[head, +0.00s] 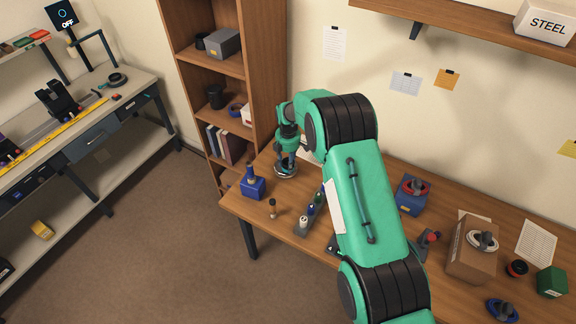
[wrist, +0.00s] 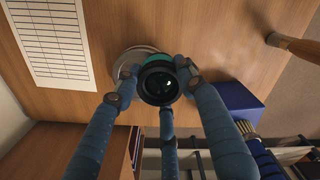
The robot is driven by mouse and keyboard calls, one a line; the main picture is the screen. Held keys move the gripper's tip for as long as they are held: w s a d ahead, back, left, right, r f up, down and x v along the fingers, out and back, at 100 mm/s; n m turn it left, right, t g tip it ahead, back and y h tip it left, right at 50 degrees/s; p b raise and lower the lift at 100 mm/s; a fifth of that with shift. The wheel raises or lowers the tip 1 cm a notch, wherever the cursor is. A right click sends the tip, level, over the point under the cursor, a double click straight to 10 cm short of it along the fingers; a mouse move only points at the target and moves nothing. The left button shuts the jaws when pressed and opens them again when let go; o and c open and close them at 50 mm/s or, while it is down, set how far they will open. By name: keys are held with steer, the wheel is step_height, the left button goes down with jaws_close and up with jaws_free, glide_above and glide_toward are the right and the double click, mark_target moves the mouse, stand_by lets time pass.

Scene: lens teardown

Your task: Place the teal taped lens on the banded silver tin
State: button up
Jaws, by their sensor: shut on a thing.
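The teal taped lens (wrist: 158,82) shows in the wrist view as a dark, round lens with a teal band, between my blue fingers. My gripper (wrist: 155,85) is shut on it. The silver tin (wrist: 124,62) shows as a pale round rim behind the lens, partly covered by it and offset to the left. In the head view my gripper (head: 287,158) points down over the silver tin (head: 286,173) at the table's far left end. The lens is hard to make out there. I cannot tell whether the lens touches the tin.
A blue box (head: 253,189) stands just left of the tin, with a blue item on top. A small wooden-handled tool (head: 272,209) and a grey tray (head: 304,226) lie nearer. A printed sheet (wrist: 48,40) lies beside the tin. A bookcase (head: 215,97) stands behind.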

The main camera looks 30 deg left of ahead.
steer(key=shift+f, duration=0.65)
steer(key=shift+f, duration=0.2)
steer(key=o, duration=1.3)
steer(key=shift+c, duration=0.2)
steer(key=shift+r, duration=0.15)
steer(key=shift+r, duration=6.05)
steer(key=shift+w+r, duration=0.1)
